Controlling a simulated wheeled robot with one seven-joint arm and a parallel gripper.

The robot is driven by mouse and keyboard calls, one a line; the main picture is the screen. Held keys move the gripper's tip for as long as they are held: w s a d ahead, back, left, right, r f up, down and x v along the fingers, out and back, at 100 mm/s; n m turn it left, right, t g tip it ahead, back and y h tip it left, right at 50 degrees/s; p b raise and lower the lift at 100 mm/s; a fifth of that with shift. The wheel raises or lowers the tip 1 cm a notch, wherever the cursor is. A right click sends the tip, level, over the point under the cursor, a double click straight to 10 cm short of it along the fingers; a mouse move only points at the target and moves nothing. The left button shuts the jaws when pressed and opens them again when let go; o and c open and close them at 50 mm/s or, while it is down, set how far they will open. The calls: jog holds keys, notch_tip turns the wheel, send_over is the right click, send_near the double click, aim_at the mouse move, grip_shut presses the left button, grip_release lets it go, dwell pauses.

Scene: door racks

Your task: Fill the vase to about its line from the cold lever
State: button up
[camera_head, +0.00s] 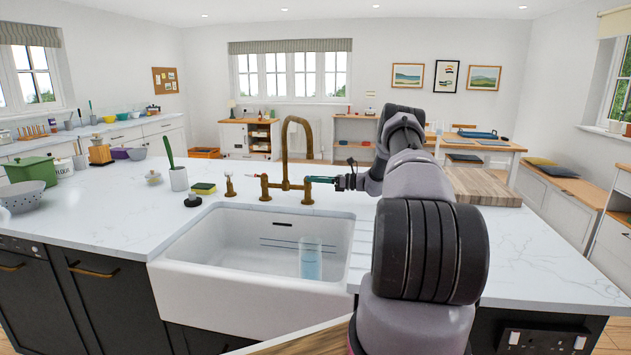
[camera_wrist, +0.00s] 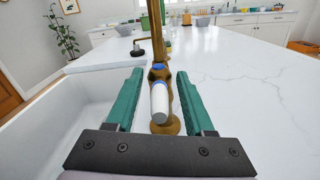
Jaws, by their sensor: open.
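A clear glass vase (camera_head: 311,260) stands upright in the white sink (camera_head: 205,285). Its lower part looks pale blue, like water, and its upper part is clear; I cannot make out a fill line. The brass tap (camera_head: 285,160) rises behind the sink, and I see no stream from its spout. The lever with a blue ring and white end (camera_wrist: 160,103) points towards the wrist camera. My gripper (camera_wrist: 159,74) is open, with its teal fingers on either side of this lever and gaps on both sides. In the head view my gripper (camera_head: 322,180) is at the tap's right side.
A wooden board (camera_head: 485,188) lies right of my arm. A soap dispenser or small tap (camera_head: 229,185), a sponge (camera_head: 204,189) and a pot with a green brush (camera_head: 178,178) stand left of the tap. The counter (camera_head: 110,215) is clear left of the sink.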

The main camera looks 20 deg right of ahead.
grip_shut()
dwell(1.3)
